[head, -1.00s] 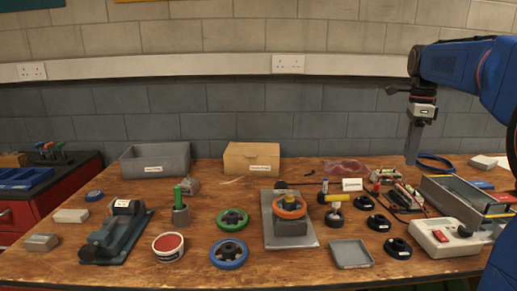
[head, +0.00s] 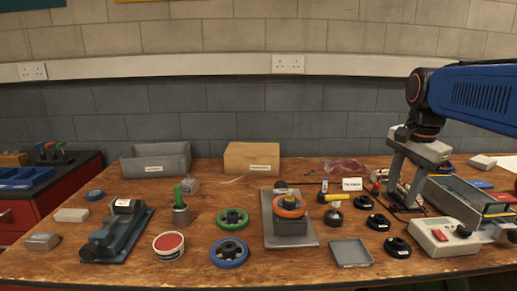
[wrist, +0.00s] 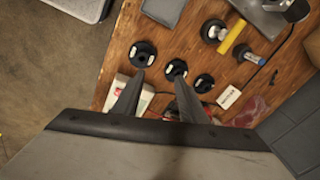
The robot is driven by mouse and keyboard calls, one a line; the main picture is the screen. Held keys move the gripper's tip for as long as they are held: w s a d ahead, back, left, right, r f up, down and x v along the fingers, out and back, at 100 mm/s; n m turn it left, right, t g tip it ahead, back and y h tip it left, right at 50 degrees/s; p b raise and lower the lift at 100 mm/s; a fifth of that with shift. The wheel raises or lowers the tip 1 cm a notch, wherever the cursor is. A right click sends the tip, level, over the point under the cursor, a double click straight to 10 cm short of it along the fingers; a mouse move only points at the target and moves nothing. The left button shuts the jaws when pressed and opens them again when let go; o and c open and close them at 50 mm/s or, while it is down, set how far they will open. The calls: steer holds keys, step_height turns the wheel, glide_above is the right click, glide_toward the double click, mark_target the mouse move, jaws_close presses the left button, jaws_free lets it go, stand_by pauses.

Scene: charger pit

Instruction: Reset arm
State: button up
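My gripper (head: 401,203) hangs from my blue arm at the right of the head view, over the right part of the wooden bench (head: 130,275). Its two fingers point down and stand apart, with nothing between them. In the wrist view my gripper (wrist: 160,74) also shows open and empty. Its fingertips appear near several black round parts (wrist: 176,69) and partly cover a white box with a red switch (wrist: 148,92). I cannot tell how high the tips are above the bench.
The white box (head: 445,236) and a grey long tray (head: 460,197) stand right of the fingers. Black round parts (head: 378,222), a shallow grey tray (head: 350,253) and a white card (head: 352,184) lie to their left. The space above the bench's middle is clear.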

steer(key=s+a+f+n+t, duration=0.1)
steer(key=s+a+f+n, duration=0.2)
steer(key=s+f+n, duration=0.4)
steer(key=s+a+f+n+t, duration=0.1)
steer(key=s+a+f+n, duration=0.3)
steer(key=s+f, duration=0.5)
steer(key=s+n, duration=0.2)
steer(key=shift+f+n+t, duration=0.4)
